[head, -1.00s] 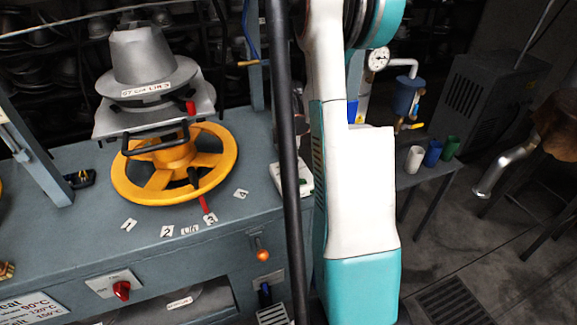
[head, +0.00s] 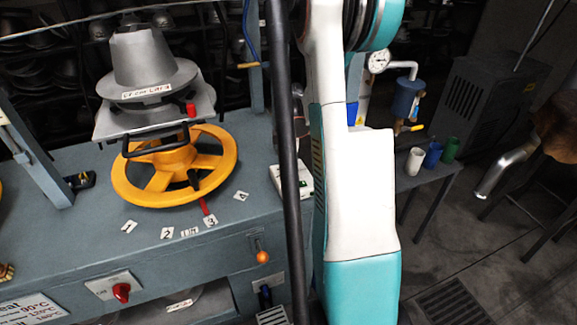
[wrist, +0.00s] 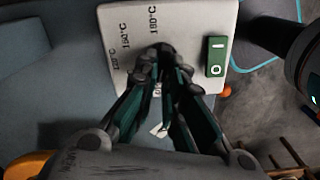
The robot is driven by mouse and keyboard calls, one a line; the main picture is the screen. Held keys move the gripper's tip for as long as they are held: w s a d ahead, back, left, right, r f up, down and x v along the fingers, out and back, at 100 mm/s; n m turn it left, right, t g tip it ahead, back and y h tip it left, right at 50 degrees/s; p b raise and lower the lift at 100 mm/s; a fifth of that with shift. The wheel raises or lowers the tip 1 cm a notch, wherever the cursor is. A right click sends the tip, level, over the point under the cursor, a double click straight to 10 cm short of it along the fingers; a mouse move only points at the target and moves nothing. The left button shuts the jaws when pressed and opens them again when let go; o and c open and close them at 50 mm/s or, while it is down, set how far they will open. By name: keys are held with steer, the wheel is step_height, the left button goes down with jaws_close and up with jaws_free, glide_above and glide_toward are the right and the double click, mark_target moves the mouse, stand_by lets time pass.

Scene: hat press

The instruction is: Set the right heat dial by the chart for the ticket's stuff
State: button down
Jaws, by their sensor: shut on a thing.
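In the wrist view a pale dial plate (wrist: 190,18) carries the marks 120°C, 150°C and 180°C in an arc. My gripper (wrist: 160,60) is shut on the dark dial knob below the 180°C mark; the fingers hide most of the knob and its pointer. In the head view the dial's white box (head: 278,180) sits on the bench, partly behind a black post, and my gripper is not visible. A heat chart (head: 38,312) is cut off at the lower left, with some temperatures showing. I cannot make out the ticket clearly.
A green rocker switch (wrist: 216,56) sits on the plate, right of my fingers. The yellow press wheel (head: 218,182) is left of the box, with numbered tags on the bench (head: 75,230). An orange-knobbed lever (head: 262,256) and red knob (head: 121,292) are on the bench front.

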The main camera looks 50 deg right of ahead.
steer(key=m, duration=0.7)
steer(key=shift+w+d, duration=0.15)
steer(key=shift+d, duration=0.2)
steer(key=m, duration=0.3)
steer(key=shift+d+m, duration=0.2)
steer(key=shift+m, duration=0.2)
steer(key=shift+d+m, duration=0.15)
steer(key=shift+m, duration=1.65)
steer(key=c, duration=1.7)
jaws_free()
